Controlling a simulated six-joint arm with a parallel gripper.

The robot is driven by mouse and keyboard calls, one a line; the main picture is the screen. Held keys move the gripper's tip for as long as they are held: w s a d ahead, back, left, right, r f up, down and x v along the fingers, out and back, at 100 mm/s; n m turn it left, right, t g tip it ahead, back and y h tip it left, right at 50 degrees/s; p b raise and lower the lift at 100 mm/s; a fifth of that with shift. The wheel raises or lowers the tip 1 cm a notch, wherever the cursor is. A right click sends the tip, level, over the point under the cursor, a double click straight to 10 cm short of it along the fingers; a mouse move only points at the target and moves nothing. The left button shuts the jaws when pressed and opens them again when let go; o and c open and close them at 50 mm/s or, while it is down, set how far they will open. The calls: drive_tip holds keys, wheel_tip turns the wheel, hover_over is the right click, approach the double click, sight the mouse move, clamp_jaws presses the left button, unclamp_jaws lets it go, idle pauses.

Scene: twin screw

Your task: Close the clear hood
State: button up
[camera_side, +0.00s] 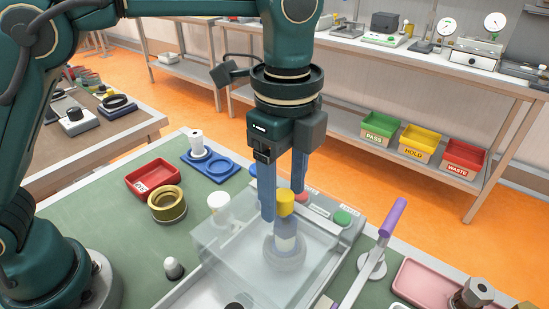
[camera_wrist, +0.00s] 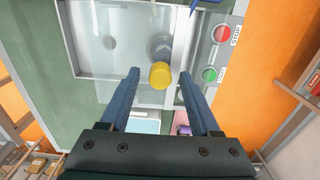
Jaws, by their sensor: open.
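The clear hood (camera_side: 235,250) is a see-through box on the green bench, beside the grey button panel. It also shows in the wrist view (camera_wrist: 95,35). A yellow cap (camera_side: 285,197) stands upright above a pale cylinder (camera_side: 285,228) with a round grey base; I cannot tell whether the cap belongs to the hood. My gripper (camera_side: 283,208) is open, pointing down, with one blue finger on each side of the cap. In the wrist view the yellow cap (camera_wrist: 160,75) lies between and just beyond the fingertips, with gaps on both sides.
The panel carries a green button (camera_side: 343,217) and a red button (camera_wrist: 222,33). A lever with a purple grip (camera_side: 392,218) stands to the right. A red tray (camera_side: 151,179), a brass ring (camera_side: 168,205) and a blue holder (camera_side: 222,169) are at the left. A pink tray (camera_side: 425,285) is at the right.

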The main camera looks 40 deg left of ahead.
drive_tip(key=shift+r, duration=2.5)
